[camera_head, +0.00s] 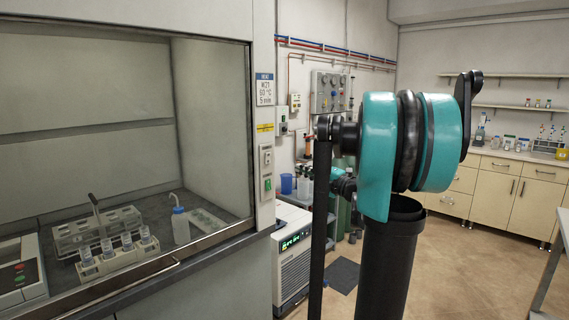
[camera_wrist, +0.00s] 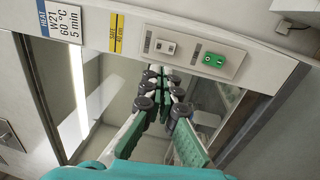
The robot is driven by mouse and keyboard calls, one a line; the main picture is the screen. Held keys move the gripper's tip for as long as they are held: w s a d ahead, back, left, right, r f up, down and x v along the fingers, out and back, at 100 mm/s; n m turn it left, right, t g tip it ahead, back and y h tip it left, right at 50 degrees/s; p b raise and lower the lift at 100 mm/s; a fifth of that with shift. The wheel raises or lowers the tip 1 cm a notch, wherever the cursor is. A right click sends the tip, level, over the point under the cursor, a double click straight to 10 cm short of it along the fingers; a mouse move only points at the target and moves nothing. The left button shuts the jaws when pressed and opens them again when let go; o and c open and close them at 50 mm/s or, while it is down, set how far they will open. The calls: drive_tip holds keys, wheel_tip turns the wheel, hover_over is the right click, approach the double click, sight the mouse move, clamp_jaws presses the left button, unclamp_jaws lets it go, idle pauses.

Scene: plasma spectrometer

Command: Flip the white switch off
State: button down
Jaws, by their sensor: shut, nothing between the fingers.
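The white switch (camera_wrist: 165,47) sits on a pale panel on the fume hood's front post. It shows near the top centre of the wrist view, and as a small white unit (camera_head: 266,157) in the head view. My gripper (camera_wrist: 163,78) is shut and empty, with its tips just below the white switch in the wrist picture. I cannot tell how far the tips are from the panel. The head view shows my arm but not my gripper. Which way the white switch is set is too small to tell.
A green switch (camera_wrist: 214,60) is beside the white one on the same panel. A blue-and-white label (camera_wrist: 62,20) and a yellow label (camera_wrist: 117,33) are nearby. The fume hood opening holds a tube rack (camera_head: 118,254) and a wash bottle (camera_head: 180,226).

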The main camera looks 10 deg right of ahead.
sight(269, 155)
drive_tip(key=x, duration=1.2)
drive_tip(key=shift+w+a, duration=0.15)
drive_tip(key=shift+w, duration=0.1)
drive_tip(key=shift+w+a+r, duration=0.1)
drive_tip(key=shift+w+a, duration=0.2)
drive_tip(key=shift+w, duration=0.1)
drive_tip(key=shift+w+a+r, duration=0.2)
drive_tip(key=shift+w, duration=0.1)
